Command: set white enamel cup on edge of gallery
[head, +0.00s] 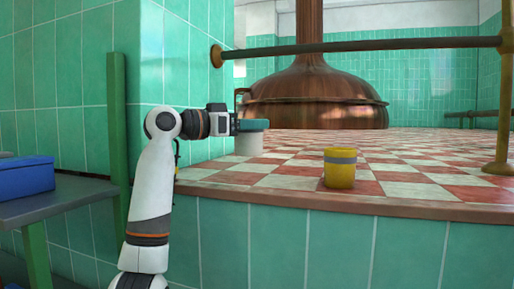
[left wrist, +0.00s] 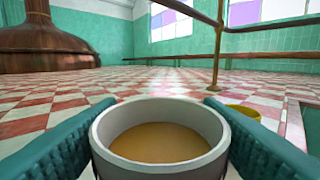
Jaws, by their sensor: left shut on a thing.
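My left gripper (head: 254,125) is shut on the white enamel cup (head: 248,145), at the gallery's left end near the green tiled wall. In the left wrist view the cup (left wrist: 97,132) is upright between the two teal fingers, with a brownish inside. The cup's base is at or just above the red and white checkered gallery floor (head: 410,175); I cannot tell whether it touches. The gallery's copper-brown edge (head: 400,208) runs along the front. My right gripper is not in view.
A rail (head: 400,46) crosses above on a brass post (head: 500,130). A copper kettle (head: 315,98) stands behind. A blue box (head: 25,177) sits on a side table.

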